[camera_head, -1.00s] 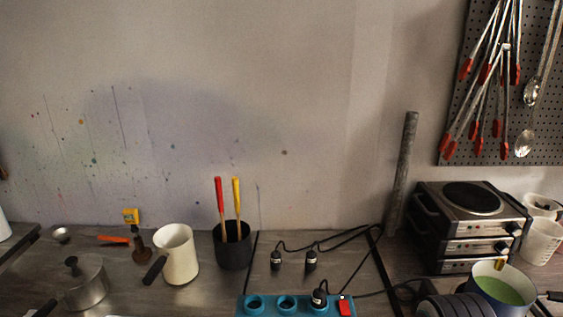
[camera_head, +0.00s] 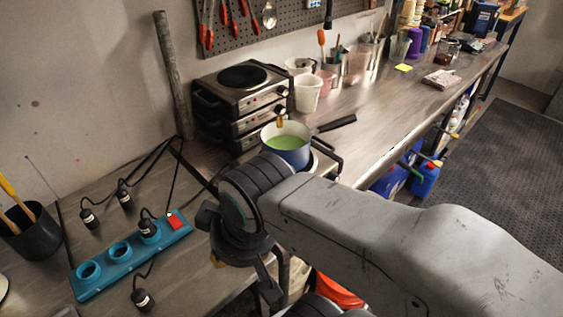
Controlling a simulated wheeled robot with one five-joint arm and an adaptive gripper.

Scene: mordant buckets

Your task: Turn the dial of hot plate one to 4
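A stack of steel-and-black hot plates (camera_head: 240,98) stands against the wall on the bench, dials on its front faces. I cannot read any labels or dial numbers. A blue-white pot (camera_head: 287,150) of green liquid stands in front of the stack; what is under it is mostly hidden by the pot and my arm, though a steel edge shows at its right. My gripper (camera_head: 243,262) hangs at the end of my arm in front of the bench, left of and below the pot. It points downward and is apart from the dials. Its fingers are dark and partly hidden, so its opening is unclear.
A teal power strip (camera_head: 130,262) with a red switch (camera_head: 177,219) lies to the left, with one plug in it. Loose black plugs (camera_head: 89,219) and cables lie around it. White beakers (camera_head: 308,92) stand right of the stack. The bench to the far right is partly clear.

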